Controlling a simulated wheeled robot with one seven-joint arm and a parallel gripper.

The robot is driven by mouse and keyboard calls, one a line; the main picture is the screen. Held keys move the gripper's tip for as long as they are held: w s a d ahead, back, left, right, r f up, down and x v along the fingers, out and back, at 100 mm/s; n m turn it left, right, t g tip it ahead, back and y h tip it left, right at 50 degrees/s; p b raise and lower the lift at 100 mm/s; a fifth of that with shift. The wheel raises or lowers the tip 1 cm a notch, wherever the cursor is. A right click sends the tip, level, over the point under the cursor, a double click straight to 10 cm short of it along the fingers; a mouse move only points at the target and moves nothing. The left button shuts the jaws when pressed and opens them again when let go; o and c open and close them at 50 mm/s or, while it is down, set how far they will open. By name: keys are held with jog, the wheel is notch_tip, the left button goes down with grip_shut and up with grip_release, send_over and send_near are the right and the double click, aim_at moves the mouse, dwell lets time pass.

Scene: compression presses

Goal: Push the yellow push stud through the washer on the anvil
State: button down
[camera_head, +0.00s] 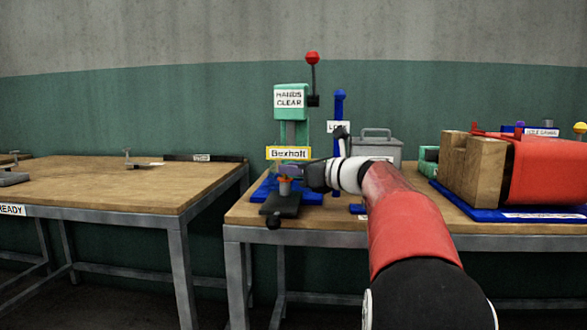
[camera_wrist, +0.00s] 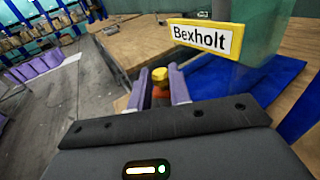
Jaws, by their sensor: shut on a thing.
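My gripper (camera_head: 292,170) is at the green press with its purple fingers over the blue base. In the wrist view its two fingers (camera_wrist: 160,88) are shut on the yellow push stud (camera_wrist: 160,74), whose round yellow top shows between the fingertips. An orange piece (camera_wrist: 160,93) shows just below the yellow top; I cannot tell whether it is the washer. In the head view orange (camera_head: 284,180) shows directly below the fingers, on top of a short grey post (camera_head: 285,188), which appears to be the anvil. Whether the stud touches or enters the washer is hidden.
The green press (camera_head: 291,100) with its red-knobbed lever (camera_head: 312,58) and Bexholt sign (camera_head: 289,153) stands close behind my gripper. A blue post (camera_head: 340,107) and grey box (camera_head: 376,145) stand to the right. The left table (camera_head: 110,185) is mostly bare.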

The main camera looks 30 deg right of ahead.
jog(key=shift+f+b, duration=0.3)
jog(key=shift+f, duration=0.25)
jog(key=c, duration=1.2)
grip_release()
jog(key=v, duration=0.7)
jog(key=shift+s+d, duration=0.15)
jog(key=shift+s, duration=0.25)
